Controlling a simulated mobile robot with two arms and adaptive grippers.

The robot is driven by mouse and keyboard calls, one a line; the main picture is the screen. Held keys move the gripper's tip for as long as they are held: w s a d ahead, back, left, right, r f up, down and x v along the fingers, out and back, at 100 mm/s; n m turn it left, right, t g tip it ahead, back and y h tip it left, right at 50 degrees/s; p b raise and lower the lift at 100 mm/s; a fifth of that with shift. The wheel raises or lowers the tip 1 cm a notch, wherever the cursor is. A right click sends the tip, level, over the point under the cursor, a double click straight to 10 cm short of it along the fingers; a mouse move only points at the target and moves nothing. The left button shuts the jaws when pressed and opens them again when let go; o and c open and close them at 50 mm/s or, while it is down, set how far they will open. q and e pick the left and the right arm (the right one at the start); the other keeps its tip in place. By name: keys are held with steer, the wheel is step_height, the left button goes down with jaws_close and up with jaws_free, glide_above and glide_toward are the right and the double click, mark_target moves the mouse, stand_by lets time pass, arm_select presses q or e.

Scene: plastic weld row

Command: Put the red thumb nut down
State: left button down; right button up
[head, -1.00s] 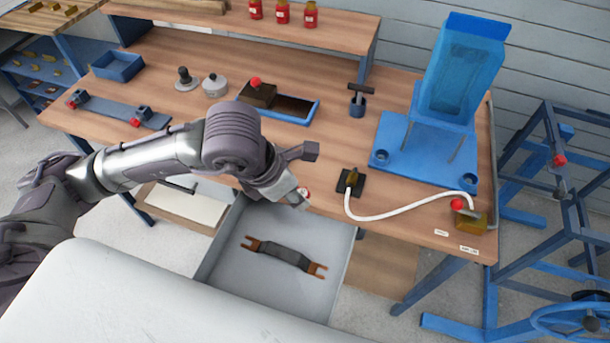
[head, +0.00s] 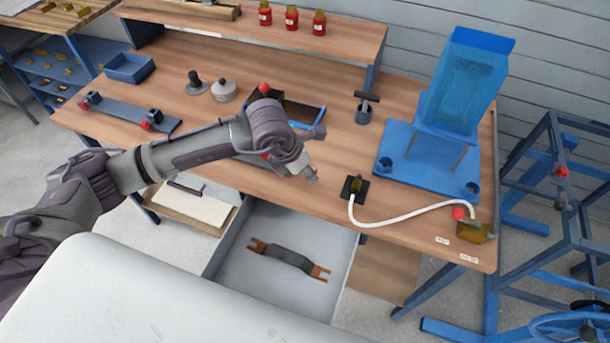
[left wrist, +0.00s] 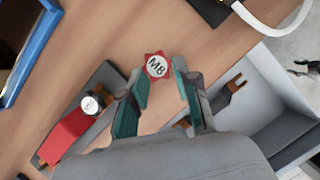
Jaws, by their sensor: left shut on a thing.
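The red thumb nut (left wrist: 156,66) is a small lobed knob with a white top marked M8. In the left wrist view it sits between the fingertips of my left gripper (left wrist: 160,76), which is shut on it. Wood tabletop shows beneath and around the nut; whether it touches the wood I cannot tell. In the head view my left gripper (head: 312,177) is over the front part of the workbench (head: 340,205), left of the black block with the white hose. The nut is too small to make out there. My right gripper is not in view.
A grey fixture with a red block (left wrist: 68,138) lies left of the fingers. A blue-rimmed tray (head: 306,113) is behind the gripper. The white hose (head: 410,217) runs to the right. An open drawer (head: 285,235) holding a dark strap is below the bench edge.

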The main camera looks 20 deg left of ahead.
mark_target(309, 184)
arm_select(q)
step_height(309, 184, down, 3)
steer(key=shift+s+r, duration=0.1)
steer(key=shift+r, duration=0.1)
steer(key=shift+f+p, duration=0.3)
steer(key=c, duration=1.3)
jaws_free()
steer(key=shift+f, duration=0.15)
steer(key=o, duration=0.5)
steer(key=shift+c, duration=0.2)
